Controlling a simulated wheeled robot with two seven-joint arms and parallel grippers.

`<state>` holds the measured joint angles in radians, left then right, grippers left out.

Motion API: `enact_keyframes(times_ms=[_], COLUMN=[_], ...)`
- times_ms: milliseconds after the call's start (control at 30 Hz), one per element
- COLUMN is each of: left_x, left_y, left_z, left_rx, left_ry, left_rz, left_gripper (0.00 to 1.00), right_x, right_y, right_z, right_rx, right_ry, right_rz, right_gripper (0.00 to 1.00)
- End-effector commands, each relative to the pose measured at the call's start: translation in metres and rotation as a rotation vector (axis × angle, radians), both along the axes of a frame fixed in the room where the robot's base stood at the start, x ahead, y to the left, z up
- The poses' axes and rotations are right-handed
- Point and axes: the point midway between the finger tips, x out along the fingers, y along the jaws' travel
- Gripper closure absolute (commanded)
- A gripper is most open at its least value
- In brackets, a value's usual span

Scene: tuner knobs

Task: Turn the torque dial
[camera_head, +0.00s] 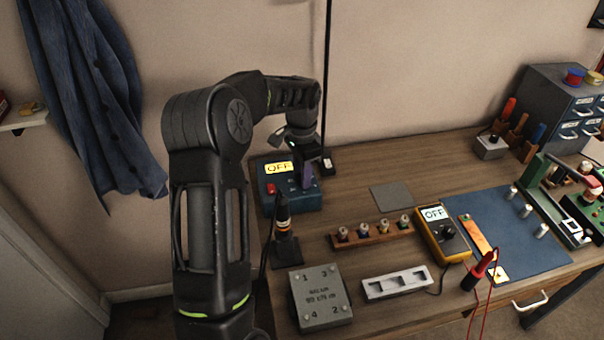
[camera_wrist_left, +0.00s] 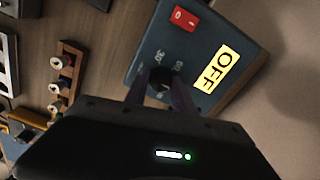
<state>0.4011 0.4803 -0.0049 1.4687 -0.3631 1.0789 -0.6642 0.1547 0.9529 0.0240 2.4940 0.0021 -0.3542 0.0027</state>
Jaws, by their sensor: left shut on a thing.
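A blue box (camera_head: 268,201) with a lit OFF display (camera_head: 279,168) and a red switch stands at the back left of the bench. It also shows in the left wrist view (camera_wrist_left: 212,60), with a black dial (camera_wrist_left: 160,82) on its face and printed numbers beside the dial. My left gripper (camera_wrist_left: 160,92) reaches down to this box and is shut on the dial, one finger on each side. In the head view the gripper (camera_head: 308,170) hides the dial. The dial's pointer is hidden, so its setting cannot be read. My right gripper is in neither view.
A black soldering-iron-like tool in a stand (camera_head: 283,225) is close to the box. A wooden strip with several small knobs (camera_head: 372,234), a grey numbered plate (camera_head: 320,298), and a yellow meter reading OFF (camera_head: 442,235) lie nearer the front. A grey pad (camera_head: 391,196) lies flat behind them.

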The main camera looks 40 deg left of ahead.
Motion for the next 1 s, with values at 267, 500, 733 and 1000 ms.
enact_keyframes(times_ms=[267, 500, 733, 1000], left_x=[0.001, 0.001, 0.000, 0.000], left_y=[0.000, 0.000, 0.000, 0.000], left_z=[0.001, 0.001, 0.000, 0.017], left_rx=[0.001, 0.001, 0.001, 0.000], left_ry=[-0.005, -0.003, -0.001, -0.002], left_rz=[0.000, 0.000, 0.001, 0.001], left_gripper=[1.00, 0.53, 0.48, 0.48], right_x=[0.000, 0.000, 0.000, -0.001], right_y=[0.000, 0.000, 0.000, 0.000], right_z=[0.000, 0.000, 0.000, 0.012], right_rx=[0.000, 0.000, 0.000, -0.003], right_ry=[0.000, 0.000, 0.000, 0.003], right_rz=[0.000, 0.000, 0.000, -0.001], right_gripper=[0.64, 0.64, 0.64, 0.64])
